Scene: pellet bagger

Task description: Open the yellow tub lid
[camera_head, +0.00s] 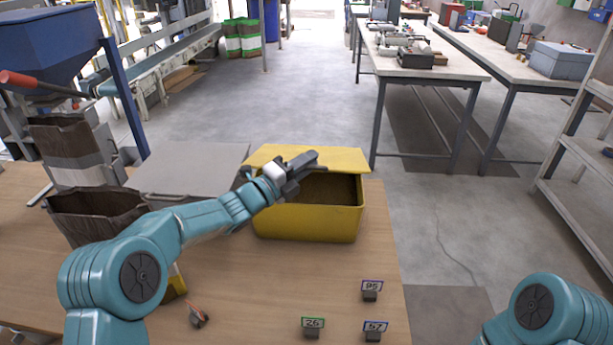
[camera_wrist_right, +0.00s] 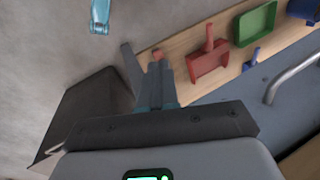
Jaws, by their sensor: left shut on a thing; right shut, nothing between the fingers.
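The yellow tub (camera_head: 307,222) stands on the wooden table. Its yellow lid (camera_head: 342,158) is raised, and the dark inside shows below it at the front right. My left gripper (camera_head: 308,160) is at the lid, its fingers shut on it; the arm and wrist hide the tub's left part and the exact grip. My right gripper (camera_wrist_right: 160,82) shows in the right wrist view, shut and empty, away from the tub. In the head view only a bit of the right arm shows at the bottom right.
On the table (camera_head: 245,290) are numbered tags (camera_head: 371,290), a small orange-and-grey item (camera_head: 198,316), a brown open bag (camera_head: 92,212) and a grey box (camera_head: 190,172). The right wrist view shows a red scoop (camera_wrist_right: 207,62) and a green tray (camera_wrist_right: 256,24) on a board.

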